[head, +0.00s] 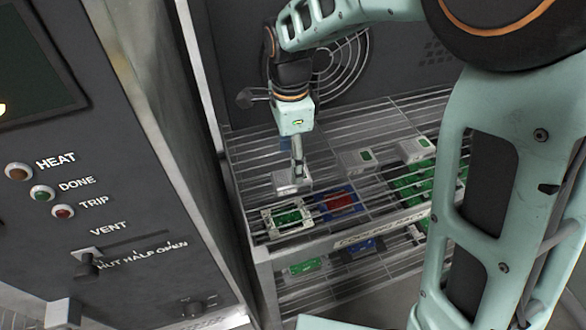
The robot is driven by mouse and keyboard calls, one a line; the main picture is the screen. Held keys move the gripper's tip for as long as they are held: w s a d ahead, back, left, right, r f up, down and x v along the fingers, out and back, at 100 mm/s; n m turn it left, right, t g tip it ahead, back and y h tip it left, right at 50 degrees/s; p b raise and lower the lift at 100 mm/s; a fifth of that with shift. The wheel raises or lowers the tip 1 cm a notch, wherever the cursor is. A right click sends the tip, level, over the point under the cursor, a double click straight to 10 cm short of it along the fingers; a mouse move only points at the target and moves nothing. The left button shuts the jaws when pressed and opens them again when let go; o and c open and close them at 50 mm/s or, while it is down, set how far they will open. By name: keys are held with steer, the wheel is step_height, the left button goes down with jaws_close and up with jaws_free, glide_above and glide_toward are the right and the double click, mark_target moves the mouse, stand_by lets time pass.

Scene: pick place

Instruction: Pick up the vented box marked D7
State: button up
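My gripper (297,170) points down over the left part of the upper wire shelf. Its fingers show nearly edge-on, so their opening cannot be made out. A small light-grey box (290,184) is right at the fingertips; I cannot tell whether it is held or only touched.
A white-framed green board (288,218) and a blue-framed red one (338,203) lie near the shelf's front. Several green boards (411,192) lie at right, partly behind my arm. A lower shelf holds more boards (303,267). A control panel (110,180) stands close at left.

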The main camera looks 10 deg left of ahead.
mark_target(283, 186)
steer(key=shift+s+d+f+p, duration=0.1)
steer(key=shift+f+p, duration=0.1)
steer(key=shift+f, duration=1.4)
steer(key=shift+s+f+p, duration=0.1)
steer(key=shift+f+p, duration=0.05)
steer(key=shift+f, duration=1.4)
steer(key=shift+c, duration=0.5)
steer(key=c, duration=1.2)
steer(key=shift+c, duration=0.2)
steer(key=shift+r, duration=0.15)
